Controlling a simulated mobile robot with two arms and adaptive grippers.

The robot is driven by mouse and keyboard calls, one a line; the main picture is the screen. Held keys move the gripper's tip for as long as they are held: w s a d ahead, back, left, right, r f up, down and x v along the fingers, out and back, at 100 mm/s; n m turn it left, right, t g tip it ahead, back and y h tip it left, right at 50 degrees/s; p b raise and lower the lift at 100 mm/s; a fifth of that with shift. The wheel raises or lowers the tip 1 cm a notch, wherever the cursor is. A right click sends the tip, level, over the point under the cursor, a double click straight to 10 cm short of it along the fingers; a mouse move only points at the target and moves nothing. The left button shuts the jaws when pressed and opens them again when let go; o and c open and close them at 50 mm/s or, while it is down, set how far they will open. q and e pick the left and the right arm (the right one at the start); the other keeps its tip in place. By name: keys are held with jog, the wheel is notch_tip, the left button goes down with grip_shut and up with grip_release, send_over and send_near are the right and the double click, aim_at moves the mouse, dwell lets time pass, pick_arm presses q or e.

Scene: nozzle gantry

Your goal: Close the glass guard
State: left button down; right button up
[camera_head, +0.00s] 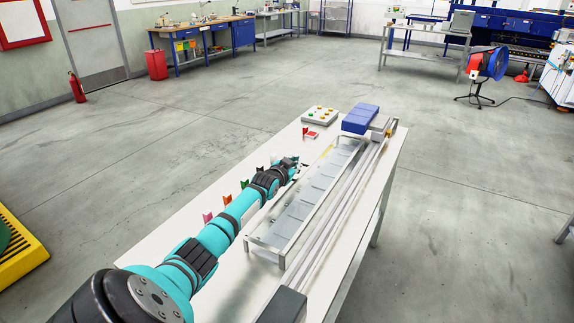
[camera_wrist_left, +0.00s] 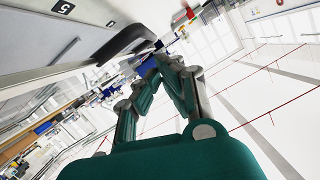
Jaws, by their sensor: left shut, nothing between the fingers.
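The glass guard looks like a long clear panel in a thin metal frame (camera_head: 264,246) on the white table, running lengthwise beside the gantry rail. I cannot tell its exact tilt from here. My left arm reaches along the table on the left of the frame. My left gripper (camera_head: 297,163) is near the frame's far left part; whether it touches is unclear. In the left wrist view its teal fingers (camera_wrist_left: 172,62) meet at the tips with nothing between them. A dark-rimmed edge (camera_wrist_left: 128,42) and a grey surface marked 5 lie close to the left of the fingers. My right gripper is not in view.
A blue block (camera_head: 361,118) sits at the rail's far end. A button box (camera_head: 319,115) and a red card (camera_head: 312,135) lie at the table's far left. Small coloured flags (camera_head: 227,199) stand along the left side.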

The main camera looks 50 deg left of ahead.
pick_arm(q)
jog(key=r+v, duration=0.2)
jog(key=v, duration=0.8)
jog(key=shift+d+p, duration=0.2)
jog(key=shift+p, duration=0.2)
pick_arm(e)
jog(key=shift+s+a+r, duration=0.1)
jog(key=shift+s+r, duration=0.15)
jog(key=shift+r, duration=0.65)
pick_arm(q)
jog(key=shift+r, duration=0.25)
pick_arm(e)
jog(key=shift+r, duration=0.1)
